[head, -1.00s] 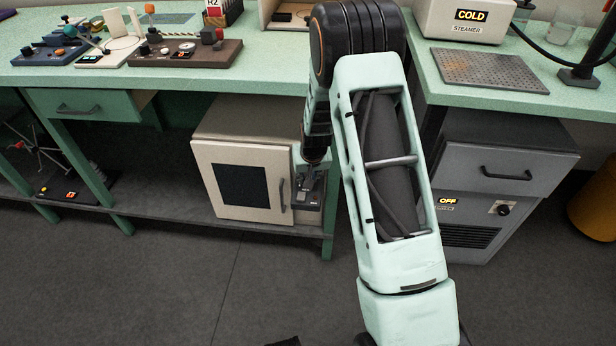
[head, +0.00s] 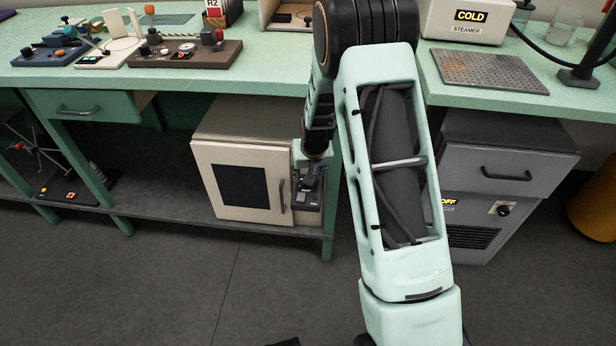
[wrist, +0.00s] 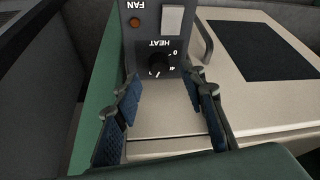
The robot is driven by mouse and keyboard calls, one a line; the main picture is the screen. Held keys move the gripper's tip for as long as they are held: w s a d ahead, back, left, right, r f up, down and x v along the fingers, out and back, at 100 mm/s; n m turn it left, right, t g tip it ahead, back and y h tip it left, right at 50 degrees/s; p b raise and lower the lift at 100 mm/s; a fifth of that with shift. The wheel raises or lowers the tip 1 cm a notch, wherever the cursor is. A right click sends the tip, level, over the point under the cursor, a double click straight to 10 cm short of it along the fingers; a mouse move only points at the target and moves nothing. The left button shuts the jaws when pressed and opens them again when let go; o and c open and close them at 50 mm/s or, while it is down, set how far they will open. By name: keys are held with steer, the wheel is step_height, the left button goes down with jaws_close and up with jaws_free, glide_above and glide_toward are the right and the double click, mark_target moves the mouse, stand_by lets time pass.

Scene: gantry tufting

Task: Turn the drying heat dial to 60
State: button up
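The drying cabinet (head: 205,175) is a cream box with a dark door window, on the shelf under the bench. In the wrist view its grey control panel (wrist: 135,55) appears upside down, with the black round HEAT dial (wrist: 158,62) on it. Small white marks surround the dial; I cannot read its setting. My gripper (wrist: 162,88) is open and empty, its fingertips either side of and just short of the dial, apart from it. In the head view my gripper (head: 305,185) is in front of the panel and hides the dial.
The door handle (wrist: 204,42) stands out beside the panel. A green bench leg (head: 329,215) is close to my gripper's right. A grey drawer unit (head: 500,150) stands farther right. The floor in front is clear.

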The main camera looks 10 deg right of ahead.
steer(key=v, duration=0.9)
